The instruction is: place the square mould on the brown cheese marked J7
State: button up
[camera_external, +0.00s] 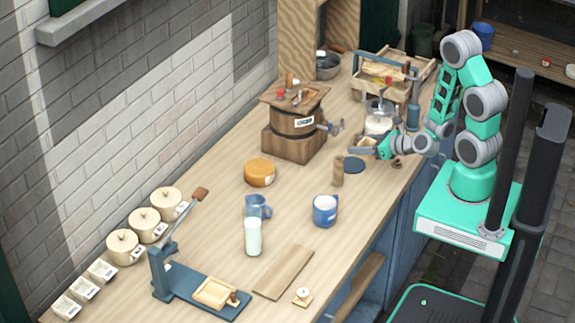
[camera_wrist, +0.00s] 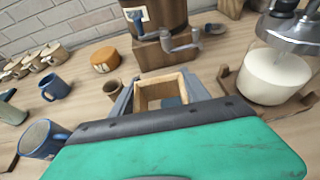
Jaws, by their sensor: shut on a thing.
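The square mould is a small open wooden frame. My gripper (camera_external: 364,149) is shut on it, and the wrist view shows the mould (camera_wrist: 160,79) between the two fingers of my gripper (camera_wrist: 160,92). In the external view the mould (camera_external: 368,141) is small and partly covered by the fingers, above the right side of the counter. The brown cheese (camera_external: 260,171) is a round orange-brown wheel lying alone on the counter, left of and apart from my gripper. It also shows in the wrist view (camera_wrist: 105,60). Its J7 mark cannot be read.
A wooden churn (camera_external: 293,124) stands behind the cheese. A glass jar (camera_wrist: 272,78) is close right.

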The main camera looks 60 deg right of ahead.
jog(key=shift+r, duration=0.65)
jog(key=w+a+r+n+y+b, duration=0.2)
jog(key=w+a+r+n+y, duration=0.15)
jog(key=w+r, duration=0.35)
jog(key=w+a+n+g+y+b, duration=0.2)
jog(key=w+a+n+y+b, duration=0.15)
jog(key=a, duration=0.45)
jog(key=w+a+n+g+y+b, duration=0.3)
jog(key=a+b, duration=0.1)
jog(key=a, duration=0.4)
jog(key=p, duration=0.3)
send_over(260, 172)
jog(key=a, duration=0.3)
notch_tip(260, 172, down, 9)
jog(key=f, duration=0.1)
jog(key=f+p, duration=0.1)
jog(key=f, duration=0.1)
jog(key=shift+w+d, duration=0.2)
jog(key=shift+w, duration=0.05)
jog(key=shift+f, duration=0.15)
